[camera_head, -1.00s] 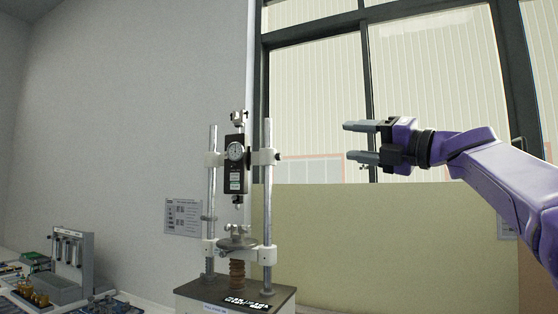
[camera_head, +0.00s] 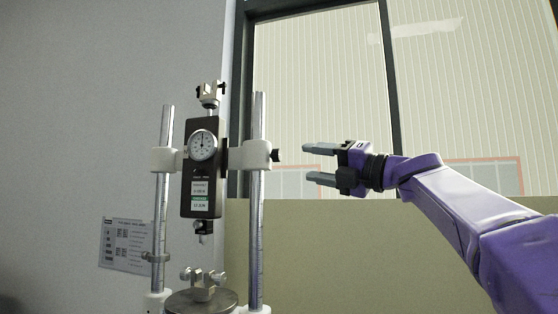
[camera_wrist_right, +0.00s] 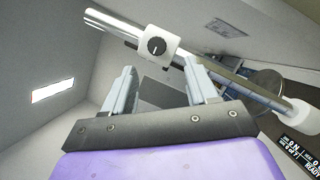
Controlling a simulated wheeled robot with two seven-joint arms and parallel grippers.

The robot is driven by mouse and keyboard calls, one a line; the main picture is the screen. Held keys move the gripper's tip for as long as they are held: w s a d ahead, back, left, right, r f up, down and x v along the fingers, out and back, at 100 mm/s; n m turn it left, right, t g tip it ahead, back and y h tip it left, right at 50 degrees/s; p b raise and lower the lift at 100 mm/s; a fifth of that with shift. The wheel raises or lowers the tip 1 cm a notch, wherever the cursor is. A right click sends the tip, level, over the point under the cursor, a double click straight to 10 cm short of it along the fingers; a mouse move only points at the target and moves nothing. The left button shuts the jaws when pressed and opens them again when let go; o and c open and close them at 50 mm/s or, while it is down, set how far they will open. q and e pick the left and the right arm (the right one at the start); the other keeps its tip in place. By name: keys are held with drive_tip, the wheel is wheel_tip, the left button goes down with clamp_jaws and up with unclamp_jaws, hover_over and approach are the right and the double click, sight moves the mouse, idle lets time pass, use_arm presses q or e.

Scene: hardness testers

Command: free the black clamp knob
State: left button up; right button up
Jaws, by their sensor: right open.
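The black clamp knob (camera_head: 276,155) sticks out to the right from the white clamp block (camera_head: 256,154) on the tester's right column. In the right wrist view the knob (camera_wrist_right: 157,46) shows face-on as a round black disc with a pale mark. My right gripper (camera_head: 306,162) is open and empty, its two fingers pointing left at the knob. A short gap remains between fingertips and knob in the head view. In the wrist view the knob lies beyond the fingertips (camera_wrist_right: 160,70), between their lines. My left gripper is not in view.
A black force gauge (camera_head: 201,190) with a round dial hangs between two steel columns (camera_head: 257,215). A round metal plate (camera_head: 200,302) with a small fixture stands below it. A notice sheet (camera_head: 125,243) is on the left wall. The space around my right gripper is clear.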

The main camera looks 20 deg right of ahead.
sight(280, 155)
drive_tip(key=p+x, duration=0.4)
drive_tip(key=x, duration=0.3)
drive_tip(key=shift+w+a+r, duration=0.15)
drive_tip(key=shift+a+r, duration=0.1)
drive_tip(key=shift+a, duration=0.1)
drive_tip(key=shift+s+r, duration=0.15)
drive_tip(key=shift+s, duration=0.15)
drive_tip(key=shift+c, duration=1.3)
drive_tip(key=shift+a, duration=0.1)
drive_tip(key=c, duration=0.5)
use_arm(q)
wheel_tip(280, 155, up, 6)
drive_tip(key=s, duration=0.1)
use_arm(e)
drive_tip(key=shift+w, duration=0.15)
drive_tip(key=c, duration=0.3)
